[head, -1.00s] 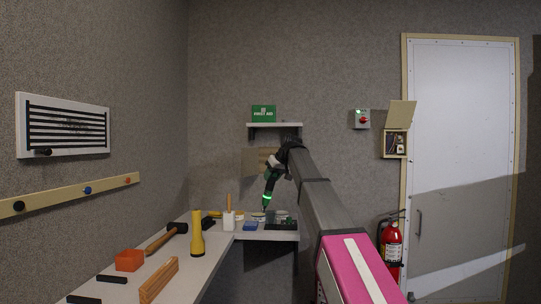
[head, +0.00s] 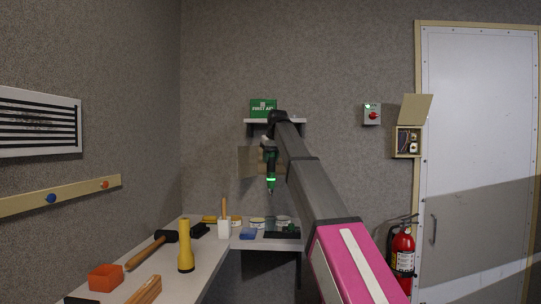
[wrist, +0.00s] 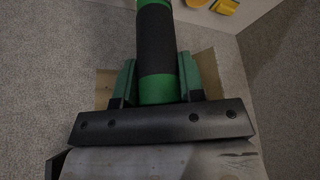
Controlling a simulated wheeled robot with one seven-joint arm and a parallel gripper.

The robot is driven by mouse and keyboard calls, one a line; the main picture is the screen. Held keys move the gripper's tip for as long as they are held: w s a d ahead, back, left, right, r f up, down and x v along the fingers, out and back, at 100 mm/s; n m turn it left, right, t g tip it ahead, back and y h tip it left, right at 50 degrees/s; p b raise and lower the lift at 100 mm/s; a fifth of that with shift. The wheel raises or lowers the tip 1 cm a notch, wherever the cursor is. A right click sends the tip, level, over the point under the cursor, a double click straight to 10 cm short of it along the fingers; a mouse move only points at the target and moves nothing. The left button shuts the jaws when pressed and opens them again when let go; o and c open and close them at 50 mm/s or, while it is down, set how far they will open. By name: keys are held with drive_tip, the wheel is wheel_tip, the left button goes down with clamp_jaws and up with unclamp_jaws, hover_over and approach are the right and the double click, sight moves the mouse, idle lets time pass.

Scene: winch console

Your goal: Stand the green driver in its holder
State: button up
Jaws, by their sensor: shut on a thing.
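The green driver (wrist: 155,42) shows in the wrist view as a thick round handle with green and black bands. My gripper (wrist: 158,84) is shut on it, with one green-sided finger on each side. In the head view my gripper (head: 271,186) is at the end of the arm, pointing down above the back part of the bench. A dark green block or tray (head: 284,234) lies on the bench below and to the right. I cannot tell whether it is the holder.
A shelf (head: 284,121) with a first aid box (head: 263,107) is above.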

hover_over(270, 188)
drive_tip(key=w, duration=0.2)
drive_tip(key=shift+f, duration=3.8)
drive_tip(key=shift+f, duration=1)
drive_tip(key=shift+f, duration=1.05)
drive_tip(key=shift+f, duration=0.95)
